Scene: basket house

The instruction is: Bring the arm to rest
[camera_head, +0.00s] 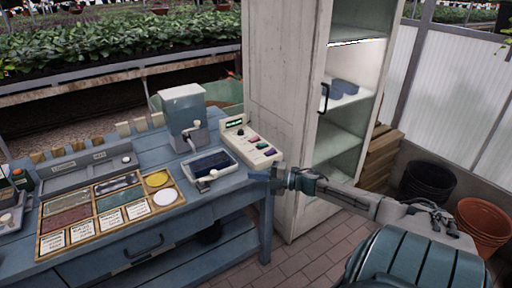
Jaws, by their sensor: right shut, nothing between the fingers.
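My right arm reaches in from the lower right. Its gripper (268,177) is at the right edge of the blue workbench (190,229), just in front of the cabinet's near side. The gripper looks small and dark here, is shut, and holds nothing. It is close to the control box (252,144) with coloured buttons, below and right of it. I cannot tell whether it touches the bench edge. My left gripper is not in view.
A white cabinet (284,110) with a glass door stands behind the gripper. The bench holds a divided seed tray (108,206), a dispenser (184,112) and a dark-blue tray (211,165). Black and terracotta pots (483,226) stand at right. Brick floor is clear below the arm.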

